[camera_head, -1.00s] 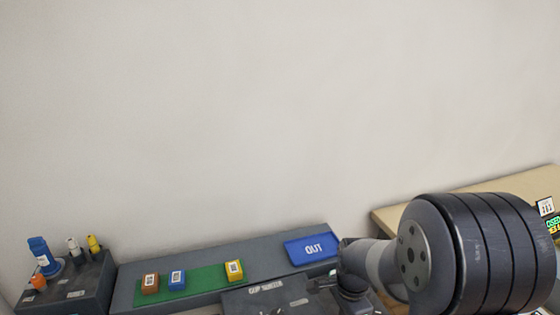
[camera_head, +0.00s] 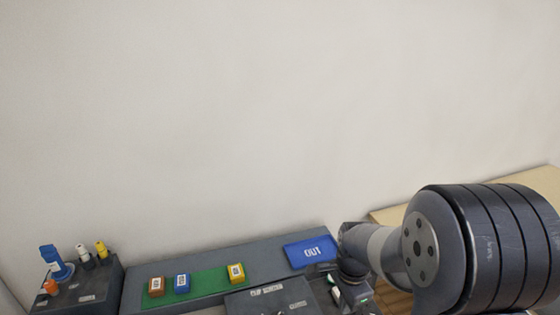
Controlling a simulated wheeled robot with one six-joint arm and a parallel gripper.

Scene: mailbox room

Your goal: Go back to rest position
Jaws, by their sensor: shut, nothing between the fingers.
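My arm shows at the right, with its large black ribbed joint nearest the camera. My fingers do not show; the arm runs down out of the frame at the bottom. I see nothing held.
On the grey shelf, brown (camera_head: 156,287), blue (camera_head: 182,283) and yellow (camera_head: 236,273) blocks stand on a green mat (camera_head: 209,283). A dark box (camera_head: 88,292) with stamps stands at left. A dark labelled case (camera_head: 262,300) is at bottom centre. A wooden surface (camera_head: 392,213) lies behind my arm.

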